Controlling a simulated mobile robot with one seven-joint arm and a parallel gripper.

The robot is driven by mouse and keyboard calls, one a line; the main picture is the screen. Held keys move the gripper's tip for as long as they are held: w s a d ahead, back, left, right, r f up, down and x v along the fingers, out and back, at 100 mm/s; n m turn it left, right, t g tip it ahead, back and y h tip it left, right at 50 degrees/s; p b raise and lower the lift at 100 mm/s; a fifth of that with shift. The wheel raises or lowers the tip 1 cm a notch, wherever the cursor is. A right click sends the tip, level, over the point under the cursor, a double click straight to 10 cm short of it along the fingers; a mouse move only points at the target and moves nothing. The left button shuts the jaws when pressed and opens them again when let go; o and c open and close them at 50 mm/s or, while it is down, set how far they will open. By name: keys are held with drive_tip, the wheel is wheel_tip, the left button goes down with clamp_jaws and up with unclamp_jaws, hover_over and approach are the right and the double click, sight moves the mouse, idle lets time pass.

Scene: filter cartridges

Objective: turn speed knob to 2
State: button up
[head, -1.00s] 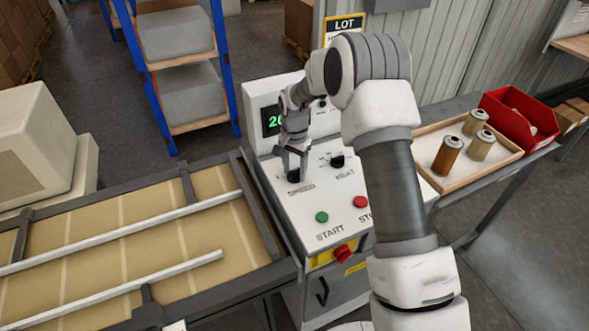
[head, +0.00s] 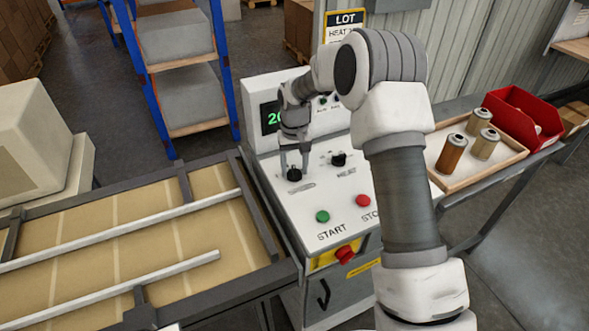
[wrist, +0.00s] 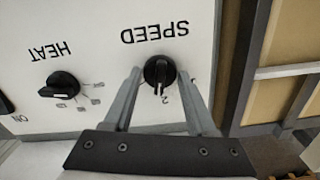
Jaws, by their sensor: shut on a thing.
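The black speed knob (head: 294,175) is on the white sloping control panel (head: 315,187), left of the black heat knob (head: 338,159). My gripper (head: 293,166) points down at the speed knob and is shut on it, one finger on each side. The wrist view shows the panel upside down, with the speed knob (wrist: 159,71) between the fingertips. Its white pointer line faces the bottom of that picture, close to a printed 2 (wrist: 165,99). Other marks of its scale are hidden or unclear. The heat knob (wrist: 61,85) stands apart there.
Below the knobs are a green start button (head: 322,216) and a red stop button (head: 363,200). A green display (head: 272,118) stands behind, partly covered by my arm. A conveyor (head: 120,250) lies left; a wooden tray (head: 447,183) with cartridges and a red bin (head: 521,124) are right.

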sight(294, 169)
drive_tip(key=shift+n, duration=1.2)
drive_tip(key=o, duration=1.4)
drive_tip(key=shift+c, duration=0.2)
drive_tip(key=shift+r, duration=0.15)
wheel_tip(294, 169, up, 17)
drive_tip(key=shift+r, duration=0.15)
